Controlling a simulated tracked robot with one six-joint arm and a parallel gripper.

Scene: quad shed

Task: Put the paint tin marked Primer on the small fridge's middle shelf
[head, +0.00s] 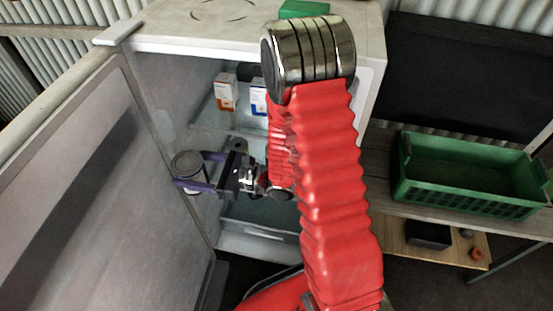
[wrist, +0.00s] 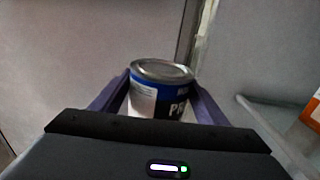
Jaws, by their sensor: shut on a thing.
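The paint tin (wrist: 160,88) has a blue band, a dark label starting "PR" and a metal lid. My gripper (wrist: 162,105) is shut on it, one purple finger on each side. In the head view my gripper (head: 197,172) holds the tin (head: 187,165) roughly upright at the fridge's open front, near the door. The small fridge (head: 255,222) stands open, its door (head: 75,190) swung out to the left. A glass shelf (head: 215,118) inside bears small boxes. My red arm hides much of the right side of the interior.
A white box with orange (head: 226,92) and a white-blue box (head: 258,100) stand on the shelf. A green crate (head: 465,170) sits on a bench at the right. A green object (head: 303,9) lies on the fridge top.

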